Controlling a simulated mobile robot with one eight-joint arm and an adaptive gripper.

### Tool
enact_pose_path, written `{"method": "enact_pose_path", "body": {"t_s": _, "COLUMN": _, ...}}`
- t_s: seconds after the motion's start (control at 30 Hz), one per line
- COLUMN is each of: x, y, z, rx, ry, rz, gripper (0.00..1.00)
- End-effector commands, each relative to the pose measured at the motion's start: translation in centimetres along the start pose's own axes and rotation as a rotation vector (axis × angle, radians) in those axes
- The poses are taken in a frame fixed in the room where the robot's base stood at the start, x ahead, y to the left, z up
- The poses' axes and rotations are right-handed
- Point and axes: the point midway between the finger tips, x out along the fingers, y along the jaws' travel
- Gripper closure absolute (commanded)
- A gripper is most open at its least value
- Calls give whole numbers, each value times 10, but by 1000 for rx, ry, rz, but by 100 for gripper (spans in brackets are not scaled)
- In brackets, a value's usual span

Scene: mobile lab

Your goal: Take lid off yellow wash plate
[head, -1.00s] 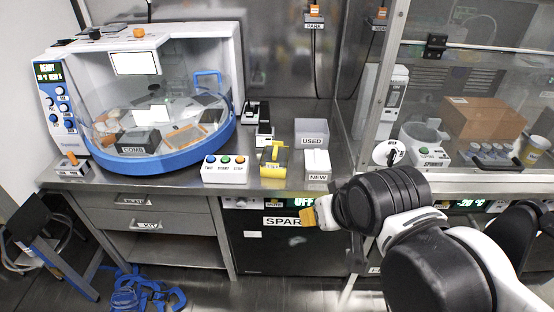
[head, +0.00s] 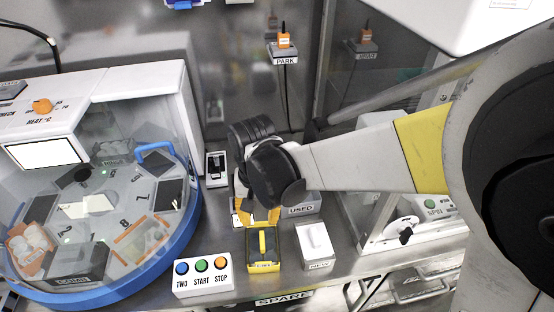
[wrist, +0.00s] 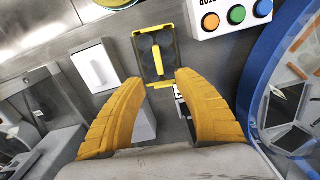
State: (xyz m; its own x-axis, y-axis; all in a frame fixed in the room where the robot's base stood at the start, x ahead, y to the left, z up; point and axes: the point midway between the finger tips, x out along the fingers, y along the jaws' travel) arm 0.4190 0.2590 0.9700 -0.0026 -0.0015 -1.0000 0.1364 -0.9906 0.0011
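The yellow wash plate (head: 249,263) sits on the steel counter, right of a three-button box. A dark see-through lid (head: 254,242) with a raised yellow handle bar (head: 263,241) lies on it. In the wrist view the plate (wrist: 173,30) is just beyond the fingertips, with the lid (wrist: 145,45) and its handle (wrist: 156,58) facing me; round wells show through the lid. My gripper (head: 258,214) is above the counter, on the far side of the plate.
The three-button box (head: 203,281) stands close left of the plate, and the white NEW box (head: 314,245) close right. The grey USED bin (head: 304,204) is behind, beside my arm. The blue-rimmed carousel (head: 120,287) is at left. A glass-fronted enclosure is at right.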

Motion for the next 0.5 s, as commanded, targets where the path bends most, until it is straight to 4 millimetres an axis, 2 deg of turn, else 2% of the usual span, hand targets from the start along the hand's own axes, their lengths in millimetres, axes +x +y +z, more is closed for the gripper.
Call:
{"method": "enact_pose_path", "body": {"t_s": 0.03, "x": 12, "y": 0, "z": 0, "rx": 0, "ry": -1, "rz": 0, "gripper": 62}}
{"method": "enact_pose_path", "body": {"t_s": 0.2, "x": 40, "y": 0, "z": 0, "rx": 0, "ry": 0, "rz": 0, "gripper": 62}}
{"method": "enact_pose_path", "body": {"t_s": 0.5, "x": 64, "y": 1, "z": 1, "rx": 0, "ry": 1, "rz": 0, "gripper": 62}}
